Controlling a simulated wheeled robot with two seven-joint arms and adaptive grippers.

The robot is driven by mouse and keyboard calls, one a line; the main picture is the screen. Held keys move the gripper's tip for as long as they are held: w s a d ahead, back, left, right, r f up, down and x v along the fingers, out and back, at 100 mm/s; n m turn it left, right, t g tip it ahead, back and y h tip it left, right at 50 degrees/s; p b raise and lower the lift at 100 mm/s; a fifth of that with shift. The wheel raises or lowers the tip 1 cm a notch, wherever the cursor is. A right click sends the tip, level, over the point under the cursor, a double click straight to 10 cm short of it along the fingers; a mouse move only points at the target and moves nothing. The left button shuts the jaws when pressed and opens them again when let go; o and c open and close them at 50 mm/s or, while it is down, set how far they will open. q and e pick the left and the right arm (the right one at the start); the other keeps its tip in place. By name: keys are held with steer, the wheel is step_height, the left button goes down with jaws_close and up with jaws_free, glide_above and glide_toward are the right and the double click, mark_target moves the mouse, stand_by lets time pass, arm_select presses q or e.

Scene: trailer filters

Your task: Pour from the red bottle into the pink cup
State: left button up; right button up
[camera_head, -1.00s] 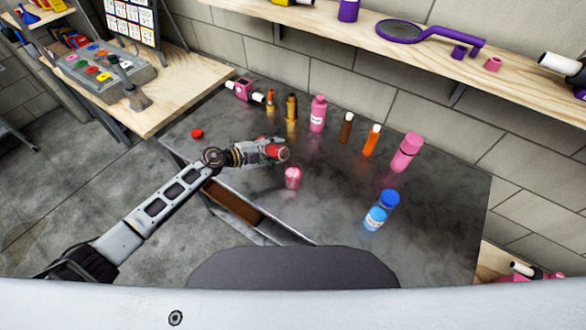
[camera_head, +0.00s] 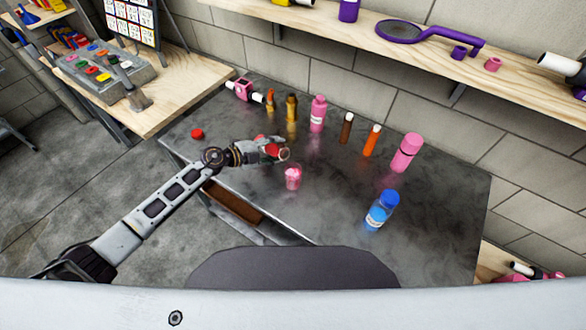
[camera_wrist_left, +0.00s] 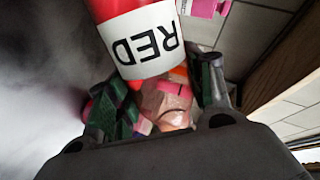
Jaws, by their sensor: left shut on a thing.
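My left gripper (camera_head: 272,150) is shut on the red bottle (camera_head: 271,151), which lies well over on its side with its end toward the right. In the left wrist view the red bottle (camera_wrist_left: 132,30) shows a white label reading RED, between the dark green finger pads of my left gripper (camera_wrist_left: 165,100). The pink cup (camera_head: 293,179) stands upright on the dark table, just below and right of the bottle's end in the head view. Whether anything flows is too small to tell. My right gripper is not in view.
A red cap (camera_head: 197,133) lies at the table's left. A pink bottle (camera_head: 318,114), brown bottle (camera_head: 346,128), orange bottle (camera_head: 371,140) and larger pink bottle (camera_head: 407,152) stand behind. A blue bottle (camera_head: 381,210) stands right of the cup. The table's (camera_head: 440,215) right part is clear.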

mark_target(274, 145)
arm_select(q)
steer(key=shift+r+m, duration=0.4)
steer(key=shift+r, duration=0.05)
stand_by(1.2)
steer(key=shift+s+d+r+m+t+y+p, duration=0.15)
steer(key=shift+r+m+t+y+p, duration=0.15)
steer(key=shift+p, duration=0.85)
steer(key=shift+s+d+r+m+t+y+p, duration=0.1)
steer(key=shift+r+m+t+y+p, duration=0.2)
steer(key=shift+p, duration=0.8)
steer(key=shift+r+m+p, duration=0.3)
steer(key=shift+r+p, duration=0.05)
steer(key=shift+p, duration=0.25)
stand_by(0.9)
steer(key=shift+r, duration=0.1)
stand_by(0.5)
steer(key=shift+f+b, duration=0.7)
steer(key=shift+b, duration=0.35)
steer(key=n+b, duration=0.1)
steer(key=b, duration=0.1)
steer(key=f+g+b, duration=0.1)
steer(key=b, duration=0.1)
steer(key=shift+w+a+n+h, duration=0.3)
steer(key=shift+w+n+h, duration=0.05)
steer(key=shift+n+h, duration=0.05)
